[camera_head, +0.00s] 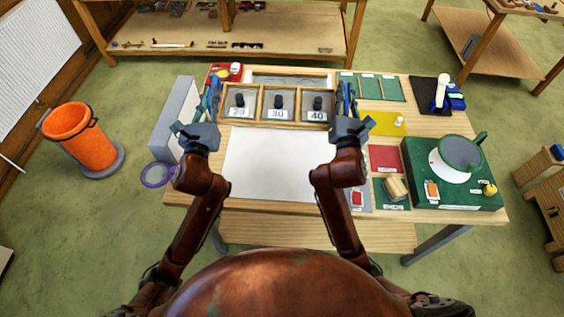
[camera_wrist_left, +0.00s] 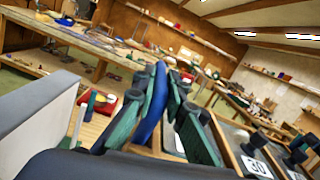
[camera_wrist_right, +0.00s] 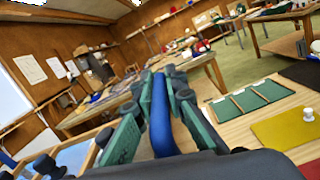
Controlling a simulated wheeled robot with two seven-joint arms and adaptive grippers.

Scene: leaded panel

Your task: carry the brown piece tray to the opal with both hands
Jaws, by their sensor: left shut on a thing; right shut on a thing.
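The brown piece tray (camera_head: 262,104) is a wooden frame with three compartments. Each holds a dark knobbed piece and a number card; 30 and 40 are legible. My left gripper (camera_head: 211,95) is shut on a blue grip at its left end, and my right gripper (camera_head: 346,95) on one at its right end. The blue grips show between the fingers in the left wrist view (camera_wrist_left: 152,108) and right wrist view (camera_wrist_right: 160,115). The tray looks level; I cannot tell whether it touches the table. A large blank white panel (camera_head: 275,165), apparently the opal, lies in front of it.
The wooden table (camera_head: 450,118) carries a grey block (camera_head: 175,118) at left. At right are green mats (camera_head: 370,87), a yellow mat (camera_head: 385,123), a red mat (camera_head: 385,158) and a green box (camera_head: 470,190) with a round white-rimmed device. An orange bin (camera_head: 80,138) stands on the floor.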

